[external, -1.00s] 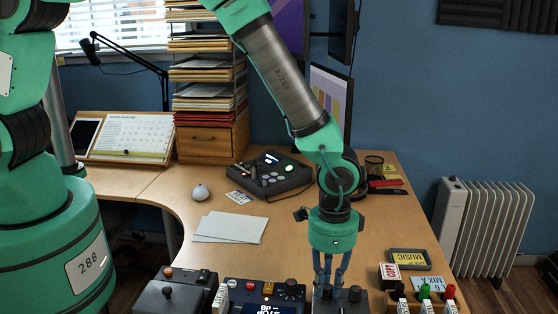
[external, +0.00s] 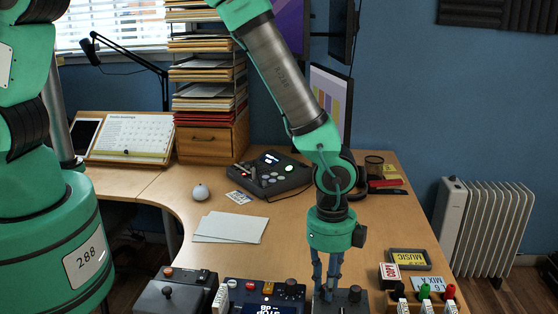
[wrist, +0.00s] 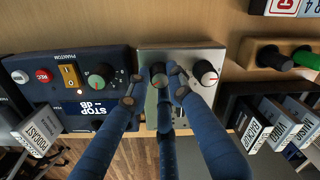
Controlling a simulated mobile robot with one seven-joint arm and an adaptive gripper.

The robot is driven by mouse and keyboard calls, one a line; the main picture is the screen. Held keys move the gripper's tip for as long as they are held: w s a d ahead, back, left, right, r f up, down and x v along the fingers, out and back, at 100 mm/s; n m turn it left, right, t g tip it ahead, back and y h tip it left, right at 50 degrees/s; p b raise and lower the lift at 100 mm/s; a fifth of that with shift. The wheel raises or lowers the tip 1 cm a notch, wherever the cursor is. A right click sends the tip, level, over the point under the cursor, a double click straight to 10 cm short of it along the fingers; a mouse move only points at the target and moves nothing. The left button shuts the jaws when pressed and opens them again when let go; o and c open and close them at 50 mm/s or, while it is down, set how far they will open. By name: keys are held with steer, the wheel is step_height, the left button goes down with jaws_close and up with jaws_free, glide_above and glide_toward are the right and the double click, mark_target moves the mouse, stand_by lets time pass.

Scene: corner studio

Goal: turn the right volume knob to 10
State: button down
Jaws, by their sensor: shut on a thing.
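A small grey panel (wrist: 184,58) with two knobs stands at the front of the desk. The right-hand knob (wrist: 205,73), dark with a pale skirt, stands free beside the fingers. It also shows in the external view (external: 355,293), right of my gripper (external: 327,289). The scale numbers are too small to read, and the fingers hide part of the held knob's surround.
A dark recorder box (wrist: 75,85) with a green knob, a switch and buttons stands close on the left. Paper sheets (external: 230,228) lie behind on open desk.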

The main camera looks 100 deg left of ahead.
steer(key=m, duration=0.5)
steer(key=shift+m, duration=0.4)
steer(key=c, duration=1.5)
jaws_free()
steer(key=shift+c, duration=0.2)
step_height(320, 180, up, 12)
steer(key=shift+s, duration=0.1)
